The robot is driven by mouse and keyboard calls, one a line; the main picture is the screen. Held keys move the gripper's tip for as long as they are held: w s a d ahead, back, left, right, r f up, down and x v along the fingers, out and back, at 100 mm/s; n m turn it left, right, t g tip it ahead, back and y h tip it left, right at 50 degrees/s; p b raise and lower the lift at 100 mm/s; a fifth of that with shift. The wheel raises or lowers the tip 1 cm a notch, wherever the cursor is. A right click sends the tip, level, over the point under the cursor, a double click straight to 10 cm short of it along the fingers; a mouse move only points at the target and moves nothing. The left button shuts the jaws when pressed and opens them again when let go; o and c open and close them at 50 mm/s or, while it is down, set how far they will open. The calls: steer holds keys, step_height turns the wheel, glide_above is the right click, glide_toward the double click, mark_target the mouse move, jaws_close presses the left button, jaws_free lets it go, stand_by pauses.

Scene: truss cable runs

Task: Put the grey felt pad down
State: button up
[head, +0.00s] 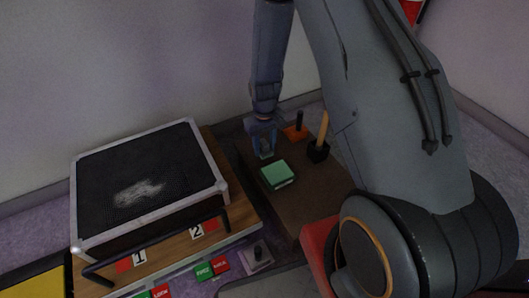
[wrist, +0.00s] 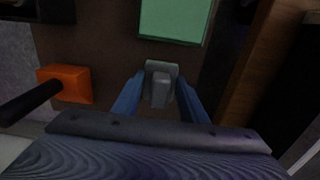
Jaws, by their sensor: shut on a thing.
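My gripper (head: 263,140) points down over the brown bench top (head: 258,199), behind the green block. In the wrist view my gripper (wrist: 160,104) has its two blue fingers on either side of a small grey piece, the grey felt pad (wrist: 161,84), and is shut on it. In the head view the fingers mostly hide the pad. I cannot tell whether its underside touches the brown surface.
A green block (head: 277,174) lies just in front of my gripper. An orange block with a black handle (head: 296,132) and a black holder with a wooden handle (head: 318,151) stand to the right. A framed black mesh panel (head: 150,180) is at left. Brown surface is bare in front.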

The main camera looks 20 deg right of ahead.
steer(key=shift+f+b, duration=0.3)
steer(key=shift+f, duration=0.75)
steer(key=shift+f, duration=0.15)
steer(key=o, duration=1.1)
